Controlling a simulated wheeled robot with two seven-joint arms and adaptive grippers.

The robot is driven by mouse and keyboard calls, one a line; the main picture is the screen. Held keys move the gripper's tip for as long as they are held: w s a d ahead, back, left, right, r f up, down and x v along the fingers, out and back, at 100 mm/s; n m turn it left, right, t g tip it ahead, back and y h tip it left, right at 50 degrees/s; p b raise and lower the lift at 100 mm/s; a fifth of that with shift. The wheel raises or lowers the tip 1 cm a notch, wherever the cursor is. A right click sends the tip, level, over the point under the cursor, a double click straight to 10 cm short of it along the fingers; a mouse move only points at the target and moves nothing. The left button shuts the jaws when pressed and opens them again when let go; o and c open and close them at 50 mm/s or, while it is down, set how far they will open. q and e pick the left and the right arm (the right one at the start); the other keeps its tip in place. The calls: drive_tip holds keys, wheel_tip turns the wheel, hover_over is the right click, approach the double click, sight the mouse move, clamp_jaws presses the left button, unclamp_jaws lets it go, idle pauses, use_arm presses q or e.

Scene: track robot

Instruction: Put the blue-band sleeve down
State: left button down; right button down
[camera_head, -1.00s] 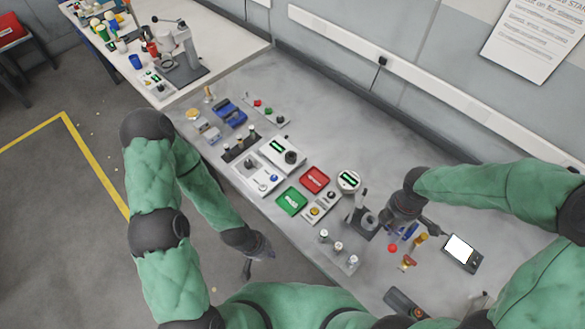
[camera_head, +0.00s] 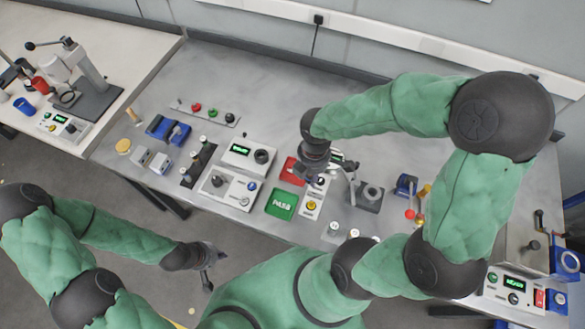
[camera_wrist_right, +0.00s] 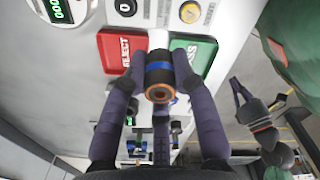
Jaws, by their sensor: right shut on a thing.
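My right gripper (camera_wrist_right: 158,80) is shut on the blue-band sleeve (camera_wrist_right: 159,72), a dark cylinder with a blue band and a copper-coloured end ring. In the right wrist view the sleeve overlaps the gap between the red REJECT tray (camera_wrist_right: 112,46) and the green PASS tray (camera_wrist_right: 207,50). In the head view my right gripper (camera_head: 320,182) is by the red tray (camera_head: 289,174), and the green tray (camera_head: 281,205) lies nearer to me. I cannot make out the sleeve there. My left gripper (camera_head: 212,270) is open and empty, off the bench's front edge.
A panel with a yellow button (camera_head: 312,207) sits right of the trays. White tester boxes (camera_head: 230,186) stand left of them. A grey stand (camera_head: 369,195) and a blue fixture (camera_head: 405,186) are to the right. The bench's back strip (camera_head: 270,90) is clear.

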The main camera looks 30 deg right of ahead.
drive_tip(key=w+f, duration=0.2)
drive_tip(key=w+f+b, duration=0.1)
drive_tip(key=w+f, duration=0.1)
drive_tip(key=w, duration=0.1)
drive_tip(key=w+f+b, duration=0.1)
drive_tip(key=w+f, duration=0.2)
drive_tip(key=shift+w+d, duration=0.1)
drive_tip(key=shift+w, duration=0.05)
drive_tip(key=shift+w+f+b, duration=0.2)
drive_tip(key=shift+b, duration=0.15)
drive_tip(key=shift+w+f+b, duration=0.15)
drive_tip(key=shift+f+b, duration=0.55)
drive_tip(key=shift+f, duration=0.95)
drive_tip(key=shift+f, duration=0.1)
drive_tip(key=shift+f, duration=0.1)
drive_tip(key=c, duration=1)
unclamp_jaws()
wheel_tip(320, 180, up, 12)
drive_tip(key=p, duration=0.4)
drive_tip(key=shift+r, duration=0.2)
